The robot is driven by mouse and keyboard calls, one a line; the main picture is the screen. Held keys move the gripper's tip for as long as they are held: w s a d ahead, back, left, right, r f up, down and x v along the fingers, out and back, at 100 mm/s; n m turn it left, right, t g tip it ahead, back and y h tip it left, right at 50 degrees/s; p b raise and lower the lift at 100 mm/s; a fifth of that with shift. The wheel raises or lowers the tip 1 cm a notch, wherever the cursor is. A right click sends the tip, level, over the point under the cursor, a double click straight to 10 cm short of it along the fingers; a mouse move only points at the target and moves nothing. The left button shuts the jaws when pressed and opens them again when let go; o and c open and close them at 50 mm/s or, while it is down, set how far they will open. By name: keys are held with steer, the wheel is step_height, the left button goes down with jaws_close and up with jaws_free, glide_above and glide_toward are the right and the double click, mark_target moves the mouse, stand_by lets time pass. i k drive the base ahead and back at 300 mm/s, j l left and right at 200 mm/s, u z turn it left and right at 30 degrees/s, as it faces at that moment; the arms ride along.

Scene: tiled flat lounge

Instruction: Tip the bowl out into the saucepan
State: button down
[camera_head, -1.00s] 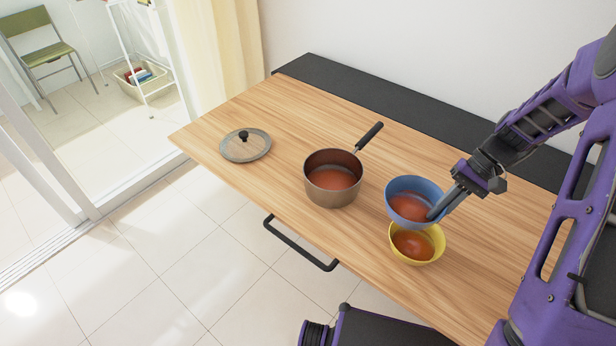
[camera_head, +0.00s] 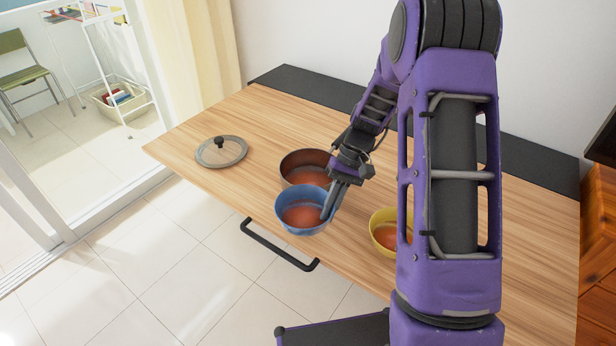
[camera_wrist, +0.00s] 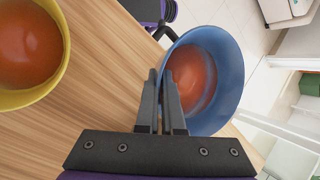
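My gripper (camera_head: 334,201) is shut on the near-right rim of the blue bowl (camera_head: 289,218), which holds a reddish-orange content. The blue bowl is upright or nearly so, in front of the saucepan and overlapping it in the head view. The brown saucepan (camera_head: 302,168) stands on the table with reddish content inside; its handle is hidden behind my arm. In the wrist view, both fingers (camera_wrist: 162,100) meet the wall of the blue bowl (camera_wrist: 229,75), and the saucepan does not show.
A yellow bowl (camera_head: 377,238) with similar content stands on the wooden table (camera_head: 190,148) to the right, partly behind my arm; it also shows in the wrist view (camera_wrist: 60,70). A round lid (camera_head: 237,152) lies at the left. A black handle (camera_head: 275,246) juts from the front edge.

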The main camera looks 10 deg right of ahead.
mark_target(303, 167)
steer(key=j+z, duration=0.45)
steer(key=j, duration=0.8)
steer(key=i+j+z, duration=0.2)
steer(key=j, duration=0.25)
steer(key=i+j+z, duration=0.3)
steer(key=i+j, duration=0.15)
